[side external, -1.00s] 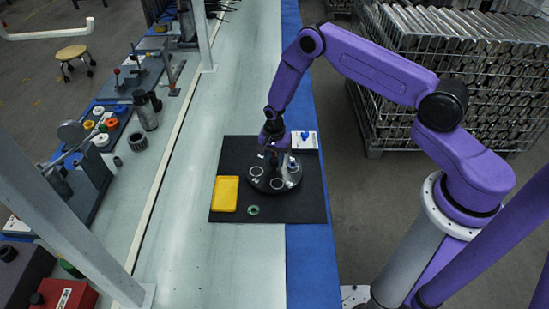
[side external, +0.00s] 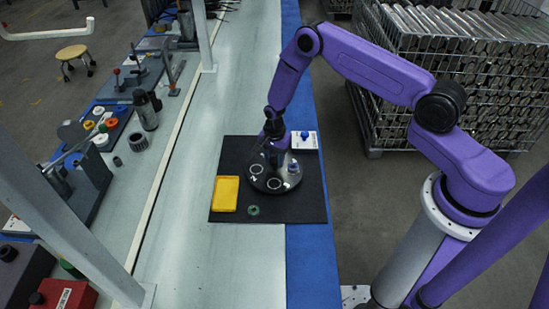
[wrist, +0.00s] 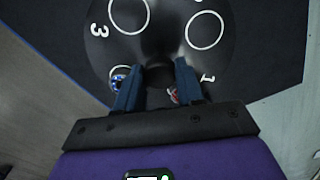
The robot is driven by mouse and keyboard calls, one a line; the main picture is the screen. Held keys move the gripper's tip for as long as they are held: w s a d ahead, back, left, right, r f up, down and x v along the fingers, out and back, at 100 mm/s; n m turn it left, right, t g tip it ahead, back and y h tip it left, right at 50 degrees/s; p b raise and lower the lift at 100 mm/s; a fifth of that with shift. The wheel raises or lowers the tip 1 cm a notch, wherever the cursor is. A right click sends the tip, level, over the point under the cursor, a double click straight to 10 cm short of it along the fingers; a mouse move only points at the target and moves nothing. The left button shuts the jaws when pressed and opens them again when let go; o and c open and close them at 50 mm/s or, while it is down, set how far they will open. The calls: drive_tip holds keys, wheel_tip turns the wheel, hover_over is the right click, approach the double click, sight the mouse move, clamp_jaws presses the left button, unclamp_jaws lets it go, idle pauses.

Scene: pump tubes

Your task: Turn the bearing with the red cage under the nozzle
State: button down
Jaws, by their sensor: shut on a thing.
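A dark round turntable (side external: 270,183) with white circles and printed numbers sits on a black mat. My gripper (side external: 271,152) points down over its middle. In the wrist view my gripper's fingers (wrist: 158,85) close on a dark part at the turntable's middle, which looks like its hub and is mostly hidden. A blue bearing (wrist: 120,78) shows beside the left finger, on the turntable's edge. A small red thing (wrist: 174,96), likely the bearing with the red cage, shows partly by the right finger, near number 1. Two circles look empty. I cannot make out the nozzle.
A yellow tray (side external: 226,194) and a green ring (side external: 253,210) lie on the black mat (side external: 300,211). A white plate with a blue knob (side external: 304,140) is at the mat's back right.

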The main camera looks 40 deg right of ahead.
sight(275, 160)
drive_tip(key=c, duration=0.7)
unclamp_jaws()
wheel_tip(275, 160, up, 18)
drive_tip(key=shift+f, duration=0.25)
